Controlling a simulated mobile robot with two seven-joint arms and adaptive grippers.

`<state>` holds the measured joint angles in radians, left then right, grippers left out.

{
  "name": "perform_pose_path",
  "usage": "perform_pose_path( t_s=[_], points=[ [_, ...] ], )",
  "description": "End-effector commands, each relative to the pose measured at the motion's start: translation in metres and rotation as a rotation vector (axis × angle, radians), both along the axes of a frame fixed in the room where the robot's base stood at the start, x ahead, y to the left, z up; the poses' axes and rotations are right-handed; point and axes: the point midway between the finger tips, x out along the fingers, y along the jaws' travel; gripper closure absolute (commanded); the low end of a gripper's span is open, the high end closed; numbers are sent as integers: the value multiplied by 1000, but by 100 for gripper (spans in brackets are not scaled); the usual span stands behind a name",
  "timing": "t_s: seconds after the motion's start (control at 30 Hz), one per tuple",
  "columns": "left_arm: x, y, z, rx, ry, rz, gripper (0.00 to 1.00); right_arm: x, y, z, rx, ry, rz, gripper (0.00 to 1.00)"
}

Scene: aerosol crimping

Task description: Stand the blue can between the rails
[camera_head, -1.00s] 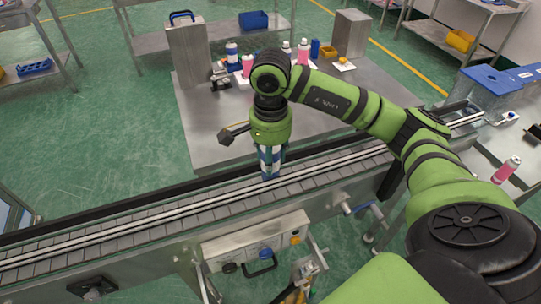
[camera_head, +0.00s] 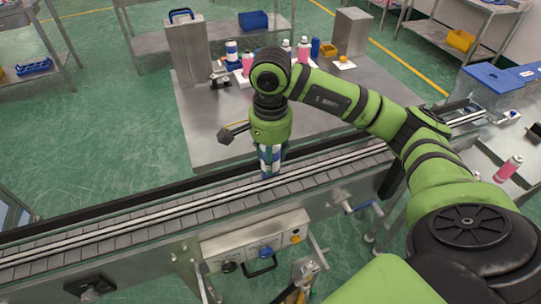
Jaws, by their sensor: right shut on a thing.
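My right gripper (camera_head: 269,148) points down over the conveyor and is shut on the blue can (camera_head: 269,158), which has blue and white bands. The can is upright, and its lower end is at the conveyor between the rails (camera_head: 205,201). The gripper hides the can's upper part. I cannot tell whether its base touches the belt. My left gripper is not in view.
The belt left of the gripper is clear.

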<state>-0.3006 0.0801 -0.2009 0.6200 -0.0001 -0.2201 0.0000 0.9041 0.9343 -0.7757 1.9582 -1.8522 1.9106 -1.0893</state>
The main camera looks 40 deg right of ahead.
Motion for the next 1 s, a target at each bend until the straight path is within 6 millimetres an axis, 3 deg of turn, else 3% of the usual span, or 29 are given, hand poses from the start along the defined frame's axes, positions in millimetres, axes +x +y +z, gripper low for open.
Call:
perform_pose_path(
  t_s=[0.13,0.17,0.2,0.23,0.67,1.0],
  points=[
    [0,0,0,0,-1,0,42,0,0,1,0,0,0,90],
    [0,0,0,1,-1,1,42,0,0,1,0,0,0,50],
    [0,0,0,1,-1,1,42,0,0,1,0,0,0,34],
    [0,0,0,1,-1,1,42,0,0,1,0,0,0,30],
    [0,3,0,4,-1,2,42,1,0,7,1,-2,0,30],
    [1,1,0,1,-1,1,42,1,-1,69,-2,-7,-1,30]
  ],
)
